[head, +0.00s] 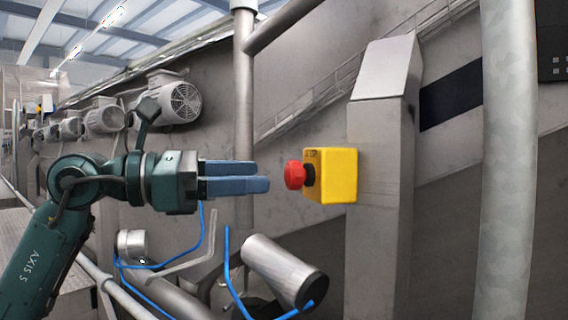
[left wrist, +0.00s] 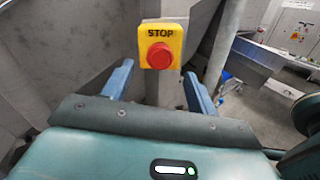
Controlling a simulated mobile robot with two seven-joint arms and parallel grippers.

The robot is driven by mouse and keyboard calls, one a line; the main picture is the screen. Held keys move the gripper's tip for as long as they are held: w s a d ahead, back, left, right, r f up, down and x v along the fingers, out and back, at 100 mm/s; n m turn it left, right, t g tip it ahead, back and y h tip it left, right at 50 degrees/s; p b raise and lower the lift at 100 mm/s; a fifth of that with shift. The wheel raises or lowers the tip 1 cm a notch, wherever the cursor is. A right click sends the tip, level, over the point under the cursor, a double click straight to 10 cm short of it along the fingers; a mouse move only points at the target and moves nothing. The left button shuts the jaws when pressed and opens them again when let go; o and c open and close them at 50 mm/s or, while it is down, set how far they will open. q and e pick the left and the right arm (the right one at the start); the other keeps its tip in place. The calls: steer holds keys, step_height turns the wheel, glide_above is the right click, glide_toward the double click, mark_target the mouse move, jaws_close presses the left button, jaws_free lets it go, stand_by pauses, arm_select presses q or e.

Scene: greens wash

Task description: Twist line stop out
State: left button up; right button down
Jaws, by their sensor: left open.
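The line stop is a red mushroom button (head: 295,175) on a yellow box (head: 339,176) marked STOP, fixed to the side of a grey metal post. My left gripper (head: 268,176) points at the button from the left, level with it, its blue fingertips a short gap from it. In the left wrist view the red button (left wrist: 160,56) and yellow box (left wrist: 174,37) show ahead, between the spread fingers (left wrist: 158,80). The left gripper is open and empty. My right gripper is in neither view.
The grey post (head: 380,220) stands behind the box, with a round pipe (head: 507,180) to its right. Another vertical pipe (head: 243,110) stands behind my gripper. Below are a metal cylinder (head: 280,268) and blue hoses (head: 229,262). Motors (head: 175,98) line the wall at left.

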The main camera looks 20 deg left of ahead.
mark_target(286, 175)
arm_select(q)
steer(key=p+x, duration=0.1)
steer(key=x, duration=0.5)
steer(key=shift+c, duration=0.2)
steer(key=c, duration=0.9)
